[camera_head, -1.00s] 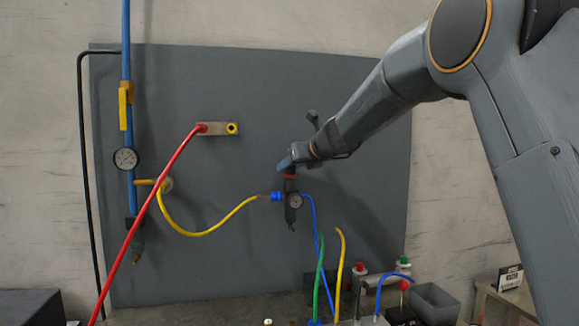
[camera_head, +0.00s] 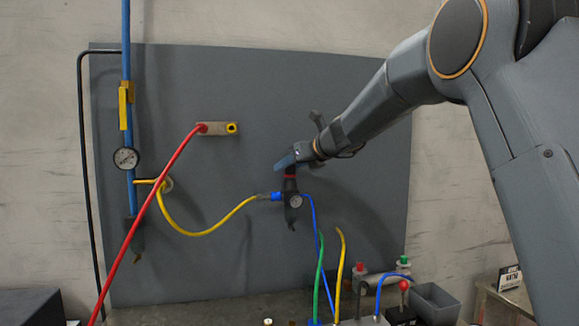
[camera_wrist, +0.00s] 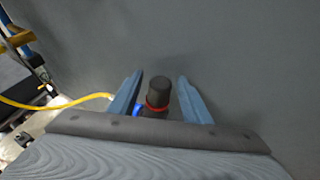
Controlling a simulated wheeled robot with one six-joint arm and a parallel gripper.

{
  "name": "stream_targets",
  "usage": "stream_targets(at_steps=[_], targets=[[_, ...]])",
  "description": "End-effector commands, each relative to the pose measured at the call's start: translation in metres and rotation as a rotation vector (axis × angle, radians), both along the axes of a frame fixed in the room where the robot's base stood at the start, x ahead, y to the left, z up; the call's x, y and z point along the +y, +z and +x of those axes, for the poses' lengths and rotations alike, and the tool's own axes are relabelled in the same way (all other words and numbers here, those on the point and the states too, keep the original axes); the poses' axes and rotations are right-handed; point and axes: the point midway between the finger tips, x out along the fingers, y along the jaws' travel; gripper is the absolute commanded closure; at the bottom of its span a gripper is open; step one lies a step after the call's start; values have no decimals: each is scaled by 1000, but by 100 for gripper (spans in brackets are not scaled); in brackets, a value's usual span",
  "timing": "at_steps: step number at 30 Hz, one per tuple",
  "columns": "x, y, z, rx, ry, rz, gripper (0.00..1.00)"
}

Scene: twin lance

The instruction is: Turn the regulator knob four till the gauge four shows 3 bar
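The regulator (camera_head: 291,207) hangs on the grey panel with a dark knob above a red ring (camera_head: 290,176). A small round gauge (camera_head: 296,201) is on its front; its reading is too small to tell, and no number four is legible. In the wrist view the dark knob (camera_wrist: 158,92) stands between the two blue-grey fingers of my gripper (camera_wrist: 160,77), with a visible gap on each side. The gripper is open around the knob. In the head view my gripper (camera_head: 286,161) is at the top of the regulator and hides most of the knob.
A yellow hose (camera_head: 205,233) joins the regulator from the left, and a blue hose (camera_head: 314,225) leaves it on the right. A larger gauge (camera_head: 126,158) sits on the blue pipe (camera_head: 126,70). A red hose (camera_head: 150,210) crosses the panel's left. The bench below holds fittings and a grey bin (camera_head: 435,301).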

Motion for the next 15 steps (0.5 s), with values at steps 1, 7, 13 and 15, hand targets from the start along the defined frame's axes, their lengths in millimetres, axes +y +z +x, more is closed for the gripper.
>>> stream_targets(at_steps=[1,7,13,15], targets=[[0,0,0,0,0,0,56],[-5,3,-6,-1,-1,0,56],[-22,14,-26,-3,-2,0,56],[-28,19,-35,-3,-1,0,56]])
